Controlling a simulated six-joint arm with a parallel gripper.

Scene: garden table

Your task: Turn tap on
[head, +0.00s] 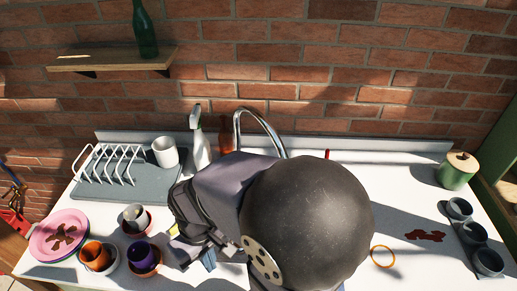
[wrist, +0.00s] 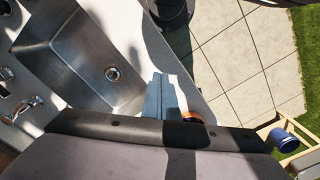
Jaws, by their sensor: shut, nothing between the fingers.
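The tap's curved chrome spout (head: 262,124) rises behind my arm in the head view, at the back of the white counter. Its base and the sink are hidden there by my arm. In the wrist view, chrome tap fittings (wrist: 22,108) show at the left edge, beside the steel sink (wrist: 62,50) with its round drain (wrist: 112,73). My gripper (wrist: 166,80) is shut and empty, with its blue-grey fingers together over the counter strip at the sink's right side, apart from the fittings. Whether water runs cannot be told.
A spray bottle (head: 200,145) and brown bottle (head: 225,134) stand left of the spout. A drying rack (head: 112,163), white mug (head: 165,152), pink plate (head: 58,234) and several cups are left. A green jar (head: 457,171) and dark cups (head: 473,235) are right.

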